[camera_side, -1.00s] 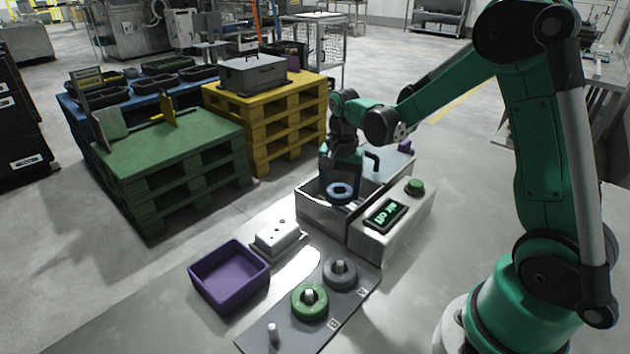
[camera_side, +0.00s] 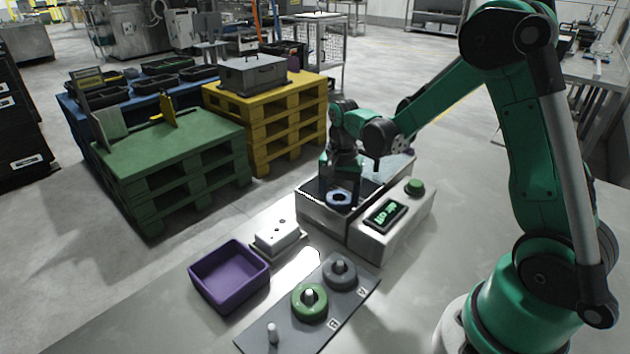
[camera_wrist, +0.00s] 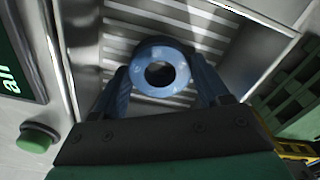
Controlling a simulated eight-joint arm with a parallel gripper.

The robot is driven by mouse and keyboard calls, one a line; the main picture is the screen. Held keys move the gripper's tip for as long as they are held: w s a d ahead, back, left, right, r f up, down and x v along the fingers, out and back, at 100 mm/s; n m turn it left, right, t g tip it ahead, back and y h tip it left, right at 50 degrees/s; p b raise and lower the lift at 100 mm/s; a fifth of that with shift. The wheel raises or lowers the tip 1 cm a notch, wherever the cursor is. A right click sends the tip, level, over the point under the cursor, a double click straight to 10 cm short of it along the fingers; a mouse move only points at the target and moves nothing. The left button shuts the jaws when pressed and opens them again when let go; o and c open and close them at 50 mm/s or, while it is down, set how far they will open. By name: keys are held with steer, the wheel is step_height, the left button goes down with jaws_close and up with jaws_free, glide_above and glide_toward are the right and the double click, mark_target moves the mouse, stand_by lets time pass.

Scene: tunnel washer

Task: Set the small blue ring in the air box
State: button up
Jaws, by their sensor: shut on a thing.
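The small blue ring (camera_side: 339,198) is held by my gripper (camera_side: 341,188), which is shut on it, inside the open top of the air box (camera_side: 322,217). In the wrist view the ring (camera_wrist: 160,72) sits between the two blue fingers of my gripper (camera_wrist: 162,80), above the slatted floor of the air box (camera_wrist: 205,40). I cannot tell whether the ring touches the floor. The box's display (camera_side: 385,214) reads "air off", and a green button (camera_side: 415,187) stands behind it.
A dark plate (camera_side: 345,316) in front carries a green ring (camera_side: 309,302) and a grey ring (camera_side: 340,272) on pegs, plus a bare peg (camera_side: 272,333). A purple tray (camera_side: 230,275) and a white block with studs (camera_side: 278,236) lie to the left. Pallets (camera_side: 175,165) stand behind left.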

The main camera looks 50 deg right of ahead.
steer(key=shift+f, duration=0.1)
steer(key=o, duration=1.2)
steer(key=shift+o, duration=0.2)
step_height(320, 180, up, 8)
steer(key=shift+f, duration=0.25)
steer(key=s+a+r+n+t, duration=0.4)
steer(key=s+a+n+t, duration=0.3)
steer(key=a+n, duration=0.3)
steer(key=n, duration=0.2)
steer(key=shift+s+n, duration=0.15)
steer(key=shift+n, duration=0.25)
